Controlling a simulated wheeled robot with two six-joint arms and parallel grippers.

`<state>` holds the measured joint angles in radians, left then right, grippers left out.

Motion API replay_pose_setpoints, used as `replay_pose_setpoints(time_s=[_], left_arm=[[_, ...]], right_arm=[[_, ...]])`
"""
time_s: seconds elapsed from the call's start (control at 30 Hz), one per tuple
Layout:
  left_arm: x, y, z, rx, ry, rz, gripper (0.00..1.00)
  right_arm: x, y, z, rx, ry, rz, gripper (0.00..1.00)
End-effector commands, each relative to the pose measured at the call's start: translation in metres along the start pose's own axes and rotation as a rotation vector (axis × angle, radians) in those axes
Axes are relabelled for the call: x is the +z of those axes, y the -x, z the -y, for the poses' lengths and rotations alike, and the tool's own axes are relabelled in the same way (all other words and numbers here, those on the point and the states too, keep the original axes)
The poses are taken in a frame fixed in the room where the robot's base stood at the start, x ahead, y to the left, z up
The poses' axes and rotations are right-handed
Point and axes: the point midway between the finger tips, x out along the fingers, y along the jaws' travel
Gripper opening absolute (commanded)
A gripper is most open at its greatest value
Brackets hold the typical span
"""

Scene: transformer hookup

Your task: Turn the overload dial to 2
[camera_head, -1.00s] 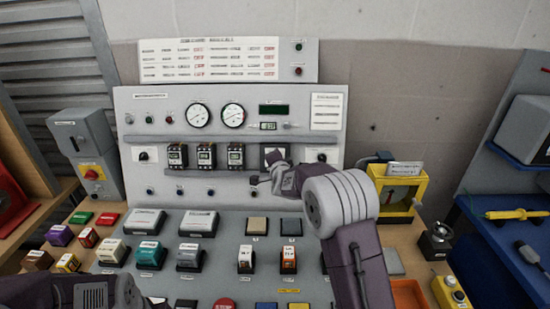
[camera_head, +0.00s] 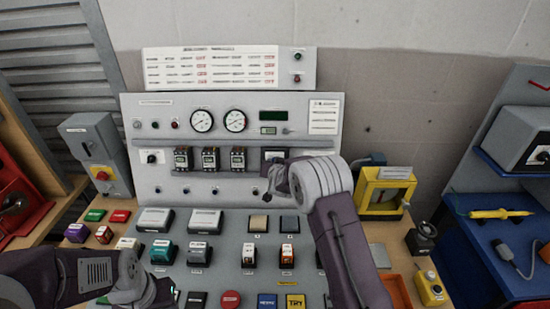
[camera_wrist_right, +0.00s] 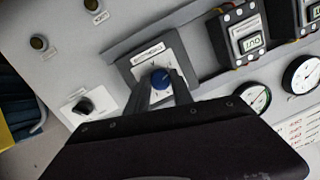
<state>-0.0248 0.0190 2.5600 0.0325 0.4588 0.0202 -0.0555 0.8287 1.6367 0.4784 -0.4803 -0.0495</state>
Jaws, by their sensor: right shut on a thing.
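The overload dial is a blue knob (camera_wrist_right: 160,79) on a pale labelled plate (camera_wrist_right: 143,60) in the right wrist view. My right gripper (camera_wrist_right: 163,88) has its two fingers on either side of the knob and is shut on it. The number it points to is too small to read. In the head view the dial plate (camera_head: 275,154) shows partly above my right gripper (camera_head: 268,186), whose wrist hides the knob. My left gripper (camera_head: 160,292) is low at the left, over the front of the console; its fingers are not clear.
Three breakers (camera_head: 210,158) sit left of the dial plate, on a grey panel (camera_head: 130,185) with two round gauges (camera_head: 235,121) above. A black selector knob (camera_wrist_right: 84,106) is near the dial. A yellow box (camera_head: 365,190) stands right of the panel.

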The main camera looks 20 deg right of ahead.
Motion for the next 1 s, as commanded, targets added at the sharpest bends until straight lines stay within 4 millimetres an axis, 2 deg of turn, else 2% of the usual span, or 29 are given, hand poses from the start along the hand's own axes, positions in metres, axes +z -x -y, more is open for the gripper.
replay_pose_setpoints(time_s=[0.03, 0.3, 0.97, 1.0], left_arm=[[-0.001, 0.009, 0.000, 0.000, 0.000, 0.000, 0.36], [-0.002, 0.023, -0.001, 0.000, 0.000, 0.000, 0.36], [-0.003, 0.027, -0.001, 0.000, 0.000, 0.000, 0.36], [-0.003, 0.027, -0.001, 0.000, 0.000, 0.000, 0.36]], right_arm=[[-0.004, 0.002, 0.001, 0.004, 0.028, 0.002, 0.00], [-0.002, 0.001, 0.001, 0.017, 0.146, 0.009, 0.00], [-0.001, 0.000, 0.001, 0.022, 0.191, 0.010, 0.00], [-0.001, 0.000, 0.001, 0.022, 0.191, 0.010, 0.39]])
